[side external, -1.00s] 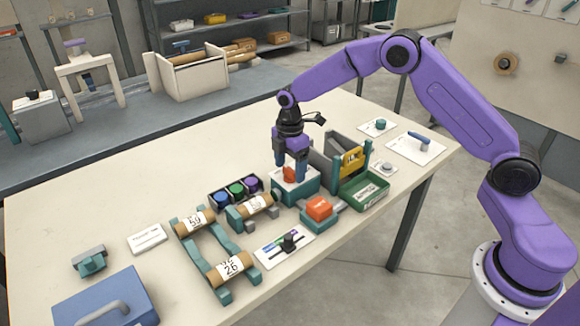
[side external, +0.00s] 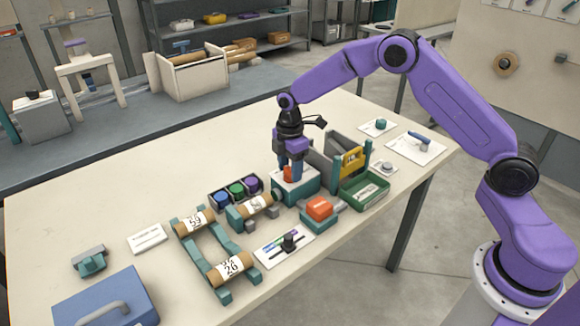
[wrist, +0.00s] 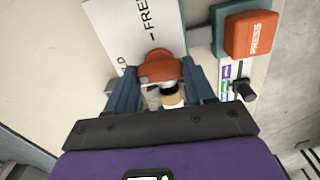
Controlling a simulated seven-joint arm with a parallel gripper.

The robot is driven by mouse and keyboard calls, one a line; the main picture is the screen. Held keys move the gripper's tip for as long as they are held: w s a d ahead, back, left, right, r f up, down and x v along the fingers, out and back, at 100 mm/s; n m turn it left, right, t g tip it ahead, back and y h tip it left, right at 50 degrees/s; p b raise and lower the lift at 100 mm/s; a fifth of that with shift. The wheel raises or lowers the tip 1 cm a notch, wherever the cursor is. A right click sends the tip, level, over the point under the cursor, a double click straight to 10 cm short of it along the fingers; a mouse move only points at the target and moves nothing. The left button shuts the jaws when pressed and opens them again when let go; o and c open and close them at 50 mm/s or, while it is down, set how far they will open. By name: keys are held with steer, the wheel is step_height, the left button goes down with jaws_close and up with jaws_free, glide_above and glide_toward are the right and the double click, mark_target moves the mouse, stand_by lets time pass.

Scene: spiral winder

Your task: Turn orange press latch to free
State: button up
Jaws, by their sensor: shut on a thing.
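The orange latch (wrist: 158,68) is a small rounded handle on a white plate (wrist: 135,32) marked FREE, with a partly covered second word ending in LD. My gripper (wrist: 162,82) points down and is shut on the latch, with one blue finger on each side. It also shows in the side view (side external: 290,174). Which mark the latch points at is unclear.
An orange PRESS block (side external: 319,208) on a teal base stands in front. A green tray (side external: 365,194) and a yellow-handled part (side external: 352,161) are close on the right. The back left tabletop is clear.

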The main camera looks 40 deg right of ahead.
steer(key=m, duration=0.8)
steer(key=shift+m, duration=0.3)
steer(key=m, duration=0.4)
steer(key=shift+d+m, duration=0.1)
steer(key=shift+m, duration=2.1)
steer(key=shift+s, duration=0.1)
steer(key=o, duration=1)
steer(key=shift+o, duration=0.2)
steer(key=shift+r, duration=0.1)
